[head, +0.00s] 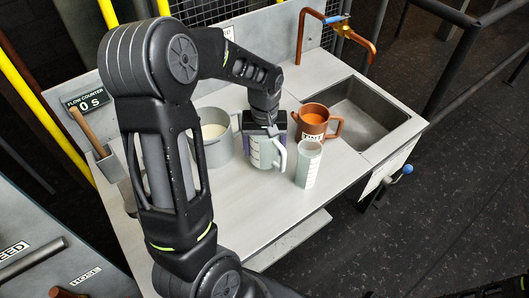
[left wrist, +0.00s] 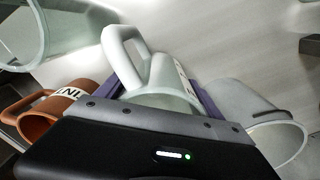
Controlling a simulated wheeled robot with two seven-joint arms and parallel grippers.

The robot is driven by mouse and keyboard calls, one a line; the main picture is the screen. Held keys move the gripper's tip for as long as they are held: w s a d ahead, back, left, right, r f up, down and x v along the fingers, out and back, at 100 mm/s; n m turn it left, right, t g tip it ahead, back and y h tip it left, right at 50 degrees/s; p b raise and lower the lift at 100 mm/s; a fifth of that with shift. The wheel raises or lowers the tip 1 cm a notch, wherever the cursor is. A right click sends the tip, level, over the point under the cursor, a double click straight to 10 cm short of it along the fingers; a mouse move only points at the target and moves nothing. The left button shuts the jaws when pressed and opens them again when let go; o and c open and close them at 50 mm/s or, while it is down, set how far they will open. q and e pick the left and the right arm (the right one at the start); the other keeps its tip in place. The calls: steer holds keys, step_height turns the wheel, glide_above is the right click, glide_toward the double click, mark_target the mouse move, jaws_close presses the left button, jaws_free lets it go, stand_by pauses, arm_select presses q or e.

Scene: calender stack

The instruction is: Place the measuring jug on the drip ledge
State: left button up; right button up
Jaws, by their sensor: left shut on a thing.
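The pale green measuring jug (head: 264,152), with printed marks and a handle on its right side, is upright on or just above the grey bench. My left gripper (head: 264,130) is over it from above and shut on it, with purple pads on either side. In the left wrist view the jug (left wrist: 160,80) sits between the pads, handle outward. A pale ledge (head: 290,243) juts out below the bench's front edge; I cannot tell whether it is the drip ledge.
A clear graduated beaker (head: 309,168) stands close right of the jug. A copper TINT mug (head: 314,122) with orange content is behind it. A grey pot (head: 213,150) is close left. A sink (head: 375,112) and copper tap (head: 302,35) are at back right. The front bench is clear.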

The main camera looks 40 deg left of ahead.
mark_target(264, 154)
arm_select(q)
steer(key=shift+f, duration=1.3)
steer(key=shift+f, duration=0.1)
steer(key=shift+f, duration=0.15)
steer(key=o, duration=1.5)
step_height(264, 154, up, 12)
steer(key=shift+r, duration=0.25)
